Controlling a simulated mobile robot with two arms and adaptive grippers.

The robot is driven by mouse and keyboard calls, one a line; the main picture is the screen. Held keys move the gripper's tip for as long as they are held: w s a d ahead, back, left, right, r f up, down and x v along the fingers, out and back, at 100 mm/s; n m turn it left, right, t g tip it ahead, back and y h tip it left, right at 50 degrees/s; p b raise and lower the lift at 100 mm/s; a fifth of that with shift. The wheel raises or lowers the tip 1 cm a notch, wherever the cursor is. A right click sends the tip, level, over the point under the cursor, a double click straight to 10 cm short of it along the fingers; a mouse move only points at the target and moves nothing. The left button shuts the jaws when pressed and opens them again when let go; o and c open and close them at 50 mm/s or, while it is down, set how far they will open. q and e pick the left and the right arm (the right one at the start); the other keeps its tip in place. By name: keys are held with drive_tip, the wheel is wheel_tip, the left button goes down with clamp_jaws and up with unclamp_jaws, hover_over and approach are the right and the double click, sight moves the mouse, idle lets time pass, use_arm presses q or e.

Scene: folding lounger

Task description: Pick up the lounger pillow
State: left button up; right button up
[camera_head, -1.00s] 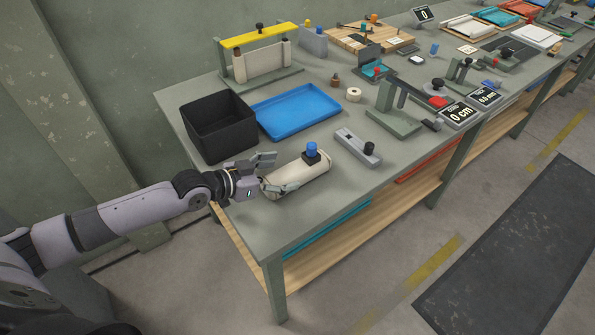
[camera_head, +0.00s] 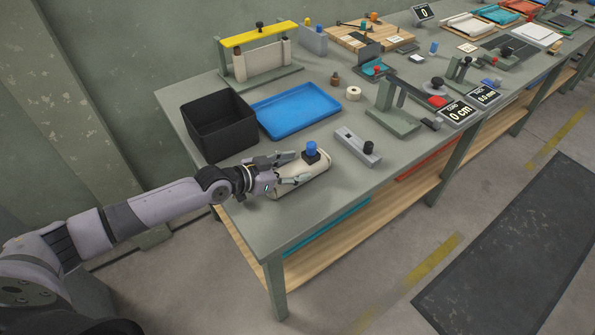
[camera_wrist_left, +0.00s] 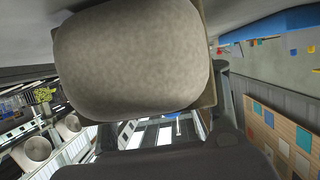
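A cream, rounded pillow-like roll (camera_head: 313,176) lies on the near left part of the bench, with a black block and blue knob (camera_head: 311,149) on top. I take it for the lounger pillow. My left gripper (camera_head: 293,169) is at its left end, fingers spread and pointing toward the block. One finger is by the far side and one is over the near part; whether they touch it cannot be told. In the left wrist view a large beige rounded surface (camera_wrist_left: 135,58) fills the upper middle, very close. My right gripper is not in view.
A black bin (camera_head: 222,128) and a blue tray (camera_head: 297,110) stand behind my left gripper. A grey fixture with a black knob (camera_head: 357,146) lies to the right of the roll. The bench's front edge is near. The front left bench corner (camera_head: 260,238) is clear.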

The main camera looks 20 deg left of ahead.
use_arm(q)
drive_tip(key=c, duration=0.8)
drive_tip(key=shift+o, duration=0.2)
